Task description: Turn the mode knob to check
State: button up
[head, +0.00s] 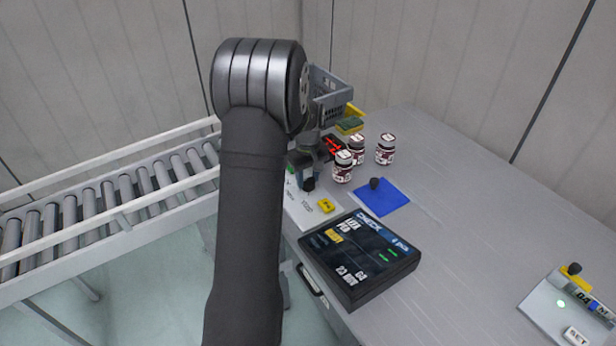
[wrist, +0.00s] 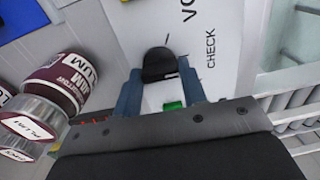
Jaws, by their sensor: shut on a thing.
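The black mode knob (wrist: 158,64) stands on a white panel (wrist: 150,22) in the wrist view. My gripper (wrist: 160,80) is shut on the knob, with one blue-grey finger on each side of it. The printed word CHECK lies just right of the knob, and a partly cut-off label starting "VO" lies above it. A green part (wrist: 174,106) shows between my fingers. In the head view the knob (head: 309,184) is small and dark beside the white panel (head: 300,212), and my arm hides much of this area. The knob's exact pointing direction is unclear.
Jars with dark red labels (head: 385,149) stand close behind the panel. A roller conveyor (head: 110,200) runs at left, and a white control unit (head: 545,310) sits at right.

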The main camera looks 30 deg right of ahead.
aim_at(308, 179)
dwell(0.3)
jog(key=o, duration=1)
notch_tip(308, 179, up, 18)
jog(key=shift+f, duration=0.25)
notch_tip(308, 179, down, 18)
jog(key=shift+r, duration=0.25)
dwell(0.4)
jog(key=shift+r, duration=0.15)
